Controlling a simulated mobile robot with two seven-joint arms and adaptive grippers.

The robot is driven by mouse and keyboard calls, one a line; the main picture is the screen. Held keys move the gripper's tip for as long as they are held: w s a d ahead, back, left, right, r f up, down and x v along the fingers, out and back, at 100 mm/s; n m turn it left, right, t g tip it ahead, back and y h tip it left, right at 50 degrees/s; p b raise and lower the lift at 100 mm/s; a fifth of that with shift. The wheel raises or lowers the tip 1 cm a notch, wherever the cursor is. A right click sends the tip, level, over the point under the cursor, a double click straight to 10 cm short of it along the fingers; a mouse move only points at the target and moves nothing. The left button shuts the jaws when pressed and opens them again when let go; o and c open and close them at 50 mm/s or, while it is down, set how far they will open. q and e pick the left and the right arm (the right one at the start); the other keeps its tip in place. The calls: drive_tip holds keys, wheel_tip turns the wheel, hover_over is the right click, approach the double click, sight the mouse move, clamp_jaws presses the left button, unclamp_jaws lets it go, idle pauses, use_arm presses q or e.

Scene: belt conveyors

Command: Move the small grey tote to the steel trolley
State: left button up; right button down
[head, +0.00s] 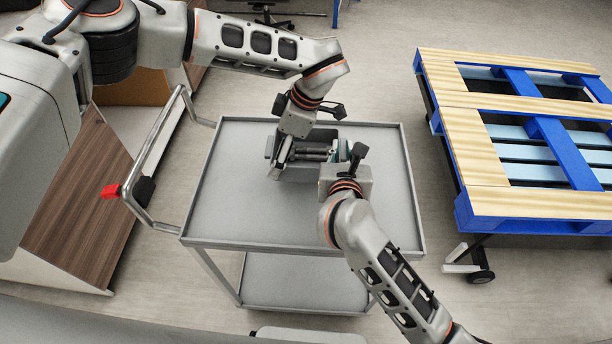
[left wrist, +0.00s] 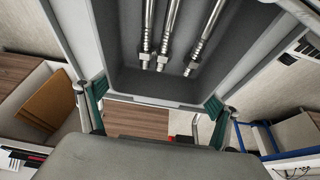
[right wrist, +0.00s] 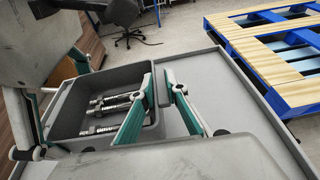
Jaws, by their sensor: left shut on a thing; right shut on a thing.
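The small grey tote (head: 320,134) is over the middle of the steel trolley's top tray (head: 240,215). I cannot tell whether its base touches the tray. Several metal bolts lie inside the tote, clear in the left wrist view (left wrist: 122,72) and the right wrist view (right wrist: 76,134). My left gripper (head: 281,160) is shut on the tote's left end; its green fingers show in the left wrist view (left wrist: 155,98). My right gripper (head: 344,158) is shut on the tote's right end, with its fingers at the wall in the right wrist view (right wrist: 158,92). The grippers hide parts of the tote's ends.
A blue and wood pallet (head: 475,150) on a wheeled stand is at the right. A wood-topped cabinet (head: 85,200) is at the left. The tray around the tote is clear.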

use_arm(q)
drive_tip(key=shift+s+a+f+b, duration=0.1)
drive_tip(key=shift+s+f+b, duration=0.05)
drive_tip(key=shift+f+b, duration=1.15)
drive_tip(key=shift+s+a+f+b, duration=0.1)
drive_tip(key=shift+f+b, duration=0.8)
drive_tip(key=shift+f, duration=0.65)
use_arm(e)
drive_tip(key=shift+d+f, duration=0.15)
drive_tip(key=shift+f, duration=1.2)
drive_tip(key=shift+d+f, duration=0.1)
drive_tip(key=shift+f, duration=1.2)
use_arm(q)
drive_tip(key=o, duration=0.8)
drive_tip(key=shift+f, duration=0.25)
use_arm(e)
drive_tip(key=c, duration=2.4)
unclamp_jaws()
drive_tip(key=shift+f, duration=0.25)
use_arm(q)
drive_tip(key=shift+o, duration=0.9)
drive_tip(key=shift+r, duration=0.2)
use_arm(e)
drive_tip(key=o, duration=0.4)
drive_tip(key=shift+r, duration=0.15)
use_arm(q)
drive_tip(key=shift+d, duration=0.15)
use_arm(e)
drive_tip(key=shift+a, duration=0.15)
